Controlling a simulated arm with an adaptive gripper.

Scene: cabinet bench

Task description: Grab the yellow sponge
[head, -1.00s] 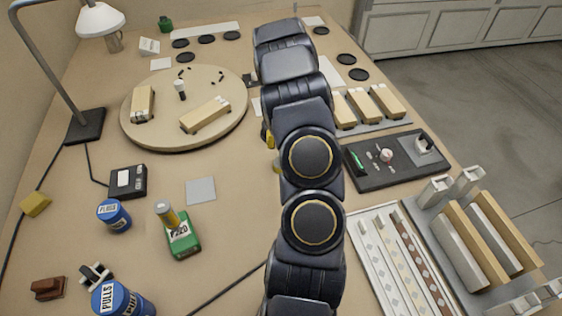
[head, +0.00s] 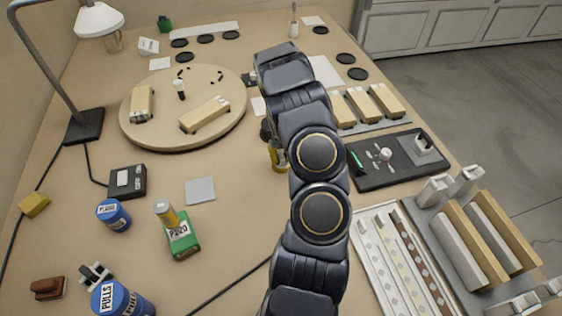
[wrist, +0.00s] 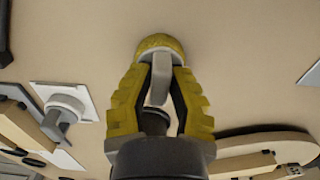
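The yellow sponge looks to be the small yellow block (head: 34,205) lying flat on the table at the far left in the head view, beside a black cable. My gripper (wrist: 159,72) shows in the wrist view with two ribbed yellow fingers. A grey and dark piece shows between the fingers, and a rounded yellow shape (wrist: 160,43) shows at their tips; I cannot tell whether the fingers grip it. In the head view my arm mostly hides the gripper, which is at mid-table, far right of the sponge. Yellow parts (head: 279,158) show beside the arm there.
A black switch box (head: 128,182), a lamp base (head: 85,125) and a round board (head: 160,142) lie beyond. Racks and trays fill the right side.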

